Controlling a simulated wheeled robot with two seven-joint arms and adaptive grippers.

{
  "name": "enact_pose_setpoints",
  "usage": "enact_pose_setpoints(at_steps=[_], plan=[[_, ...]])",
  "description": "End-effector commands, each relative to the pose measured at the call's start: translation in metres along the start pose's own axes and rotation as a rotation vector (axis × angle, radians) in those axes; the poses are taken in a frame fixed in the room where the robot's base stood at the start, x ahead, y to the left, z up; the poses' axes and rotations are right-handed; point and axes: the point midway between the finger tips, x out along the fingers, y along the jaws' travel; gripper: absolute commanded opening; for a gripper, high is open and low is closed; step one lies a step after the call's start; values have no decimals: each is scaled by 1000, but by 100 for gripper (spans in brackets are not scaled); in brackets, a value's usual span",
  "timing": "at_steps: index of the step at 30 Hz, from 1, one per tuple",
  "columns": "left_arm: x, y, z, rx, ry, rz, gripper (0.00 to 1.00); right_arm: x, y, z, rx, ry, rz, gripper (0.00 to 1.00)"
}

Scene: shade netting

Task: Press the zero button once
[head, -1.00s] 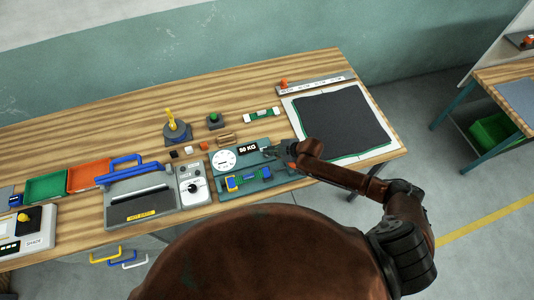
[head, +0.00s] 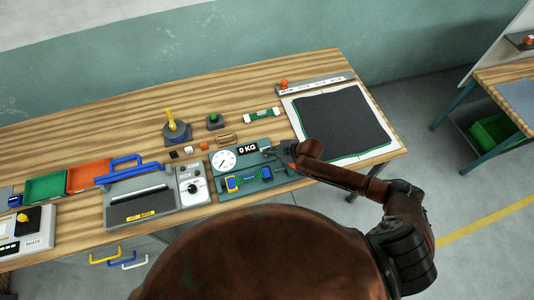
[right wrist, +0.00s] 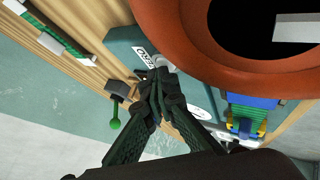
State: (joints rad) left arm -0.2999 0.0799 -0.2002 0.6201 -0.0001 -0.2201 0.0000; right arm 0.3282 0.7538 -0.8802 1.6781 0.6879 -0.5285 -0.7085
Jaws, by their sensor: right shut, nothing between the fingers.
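A teal tester plate (head: 260,185) lies on the bench. It bears a round white dial (head: 223,160), a display (head: 248,149) reading "0 KG", and a blue and yellow clamp piece (head: 248,179). My right gripper (head: 270,153) is shut and empty over the plate's right part, beside the display. In the right wrist view, its closed fingertips (right wrist: 158,72) are at a label (right wrist: 146,57) that appears to read "ZERO". The zero button itself is hidden by the fingertips, so I cannot tell whether they touch it. My left gripper is not in view.
A black sheet (head: 345,122) on a white board lies to the right. A green button on a dark box (head: 214,120), a green level (head: 262,114) and small blocks stand behind the plate. A grey press with a blue handle (head: 128,165) is to the left.

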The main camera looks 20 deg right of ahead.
Motion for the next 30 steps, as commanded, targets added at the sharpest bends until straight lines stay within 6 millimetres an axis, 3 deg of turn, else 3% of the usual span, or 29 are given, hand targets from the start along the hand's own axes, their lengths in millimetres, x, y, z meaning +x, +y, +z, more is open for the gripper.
enact_pose_setpoints(at_steps=[9,22,30], plan=[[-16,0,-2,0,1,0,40,-12,9,-8,0,-1,0,0],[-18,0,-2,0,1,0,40,-14,10,-10,0,0,0,0],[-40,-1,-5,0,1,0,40,-32,23,-23,-1,0,0,0]])
